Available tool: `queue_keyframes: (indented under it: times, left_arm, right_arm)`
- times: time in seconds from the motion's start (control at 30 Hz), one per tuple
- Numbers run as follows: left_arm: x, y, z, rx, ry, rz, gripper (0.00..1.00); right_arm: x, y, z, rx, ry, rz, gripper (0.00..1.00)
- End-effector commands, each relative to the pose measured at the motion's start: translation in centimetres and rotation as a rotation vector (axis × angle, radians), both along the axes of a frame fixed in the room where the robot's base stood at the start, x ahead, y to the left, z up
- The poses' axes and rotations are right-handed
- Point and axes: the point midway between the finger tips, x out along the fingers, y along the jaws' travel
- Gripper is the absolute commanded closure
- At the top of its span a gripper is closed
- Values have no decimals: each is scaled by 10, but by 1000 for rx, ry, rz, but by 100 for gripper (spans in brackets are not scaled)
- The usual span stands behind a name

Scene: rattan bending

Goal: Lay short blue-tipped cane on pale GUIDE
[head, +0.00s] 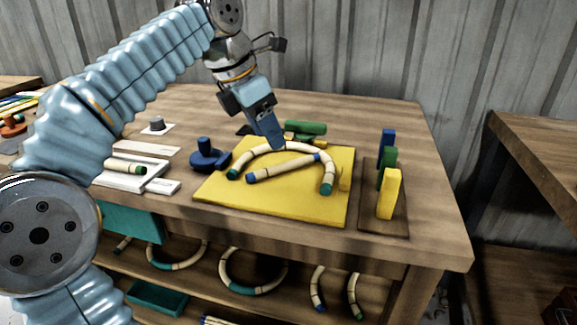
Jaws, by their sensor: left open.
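A short, straight, blue-tipped cane (285,168) lies at a slant on the yellow board (285,203), inside the arch of a bent green-tipped cane (328,170). My left gripper (272,138) is open and points down at the top of the arch, behind the short cane. Its fingers overlap the arch in the picture; I cannot tell whether they touch it. Pale flat pieces lie at the left: a long pale strip (147,148) and a white slab (130,181) with a short green-tipped cane on it. I cannot tell which is the guide. My right gripper is not in view.
A blue pegged piece (206,158) stands left of the board and a green block (306,128) behind it. Upright blue, green and yellow (389,194) blocks stand at the right on a dark plate. Bent canes (253,283) lie on the shelf below. The table's back right is clear.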

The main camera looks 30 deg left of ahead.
Motion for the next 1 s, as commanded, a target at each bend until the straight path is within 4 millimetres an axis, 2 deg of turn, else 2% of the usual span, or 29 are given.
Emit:
queue_keyframes:
  times: [0.1, 0.27, 0.5, 0.6, 0.8, 0.83, 1.0]
  left_arm:
    - [5, -3, -15, 0, 1, 0, 48]
    - [9, -6, -27, -1, -1, -1, 48]
    - [20, -15, -61, -2, 1, -1, 48]
    - [23, -16, -68, -2, 0, -1, 48]
    - [23, -17, -69, -2, -2, -1, 48]
    - [23, -17, -69, -2, -2, -1, 49]
    - [23, -17, -69, -1, -1, -1, 75]
  right_arm:
    - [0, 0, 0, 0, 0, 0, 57]
    - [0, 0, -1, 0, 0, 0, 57]
    - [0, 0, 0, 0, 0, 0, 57]
    - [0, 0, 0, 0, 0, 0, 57]
    - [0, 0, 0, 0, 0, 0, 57]
    - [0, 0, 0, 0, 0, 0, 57]
    - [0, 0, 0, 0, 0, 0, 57]
